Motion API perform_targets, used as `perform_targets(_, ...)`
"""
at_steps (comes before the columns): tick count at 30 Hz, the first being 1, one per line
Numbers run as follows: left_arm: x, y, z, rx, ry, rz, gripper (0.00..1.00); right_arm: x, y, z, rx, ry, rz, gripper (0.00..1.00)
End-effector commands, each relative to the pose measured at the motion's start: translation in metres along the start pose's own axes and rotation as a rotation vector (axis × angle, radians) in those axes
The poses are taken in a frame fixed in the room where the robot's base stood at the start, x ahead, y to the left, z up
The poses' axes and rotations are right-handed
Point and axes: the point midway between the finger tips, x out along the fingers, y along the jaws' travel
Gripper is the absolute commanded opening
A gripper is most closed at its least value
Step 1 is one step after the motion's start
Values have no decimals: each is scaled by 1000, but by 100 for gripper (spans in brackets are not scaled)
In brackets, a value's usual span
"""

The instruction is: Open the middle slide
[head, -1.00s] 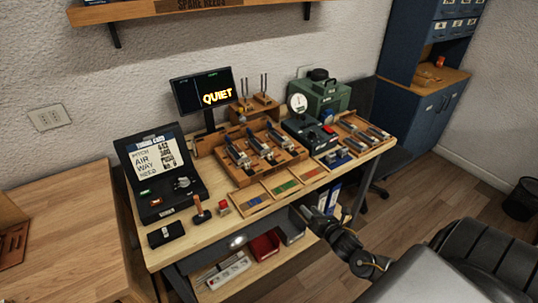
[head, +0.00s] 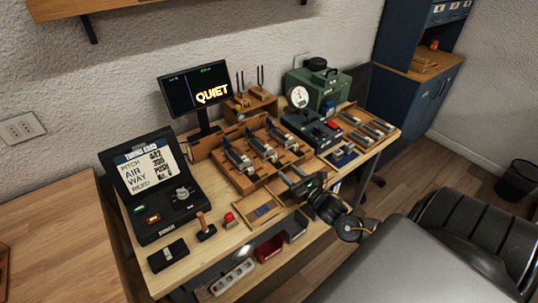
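A wooden rack (head: 246,184) on the workbench holds three dark, metal-ended slide pieces in a row. The middle slide (head: 263,149) lies between the left slide (head: 238,159) and the right slide (head: 281,138). I cannot tell how far any of them is drawn out. My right gripper (head: 291,177) is in front of the rack, over the low compartment trays at the bench's front edge. Its two fingers are apart with nothing visible between them. It looks apart from the middle slide. My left gripper is not in view.
A monitor (head: 195,91) reading QUIET stands behind. A black case with a card (head: 150,170) is at left. A gauge box (head: 308,125) and a green machine (head: 318,88) are at right. A small hammer (head: 205,228) and red button (head: 229,219) stand near the front edge.

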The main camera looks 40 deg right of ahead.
Motion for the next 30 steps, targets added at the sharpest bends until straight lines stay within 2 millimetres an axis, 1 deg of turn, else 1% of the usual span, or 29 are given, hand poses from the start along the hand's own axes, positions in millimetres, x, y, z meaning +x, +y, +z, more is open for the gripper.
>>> perform_targets(1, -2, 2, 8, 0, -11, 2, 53, 0, -3, 0, -1, 1, -5, 40)
perform_targets(3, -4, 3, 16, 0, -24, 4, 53, 5, -5, 1, -1, 0, -10, 40)
perform_targets(5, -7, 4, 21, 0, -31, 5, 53, 13, -6, 2, -1, -1, -12, 40)
perform_targets(7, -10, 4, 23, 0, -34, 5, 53, 26, -6, 3, 0, -2, -13, 40)
perform_targets(11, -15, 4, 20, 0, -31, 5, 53, 52, -5, 2, 1, 0, -11, 40)
perform_targets(15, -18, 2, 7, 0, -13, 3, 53, 77, -5, 2, 1, -1, -10, 40)
perform_targets(18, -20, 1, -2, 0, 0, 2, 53, 90, -5, 1, 0, 1, -9, 40)
perform_targets(21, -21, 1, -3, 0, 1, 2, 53, 98, -5, 0, 1, 1, -9, 40)
perform_targets(24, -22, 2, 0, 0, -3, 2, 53, 103, -4, 0, 1, 2, -6, 40)
perform_targets(30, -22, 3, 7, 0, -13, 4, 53, 104, -4, -1, 1, 2, -6, 40)
